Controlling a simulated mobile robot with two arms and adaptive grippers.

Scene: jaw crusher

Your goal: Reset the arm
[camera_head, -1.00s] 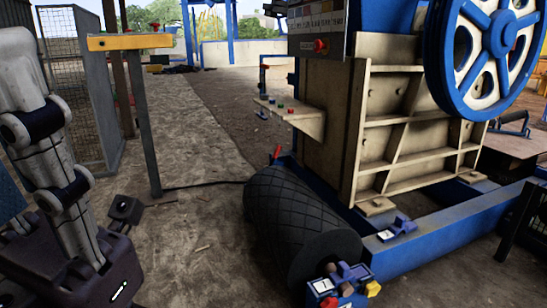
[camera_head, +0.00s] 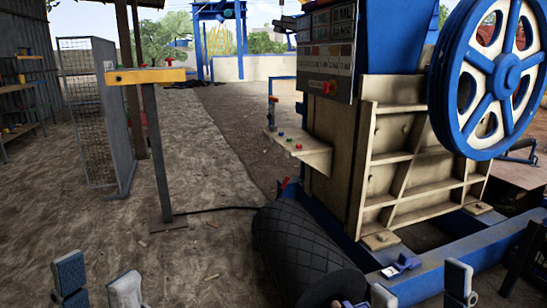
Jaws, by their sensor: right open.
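My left gripper (camera_head: 97,266) shows at the bottom left edge, with two grey fingertips pointing up and a clear gap between them. It is open and empty over the dirt ground. My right gripper (camera_head: 420,276) shows at the bottom right, its two pale fingertips wide apart. It is open, with nothing seen between the fingers, in front of the crusher's blue base frame (camera_head: 440,277). The rest of both arms is below the picture. The jaw crusher (camera_head: 415,145) stands at the right, beige and ribbed, with a large blue and white flywheel (camera_head: 503,70).
A black textured roller (camera_head: 300,250) lies before the crusher, between my grippers. A grey post with a yellow top bar (camera_head: 145,76) stands at the left, near a mesh panel (camera_head: 85,115). A control panel (camera_head: 328,50) hangs on the crusher.

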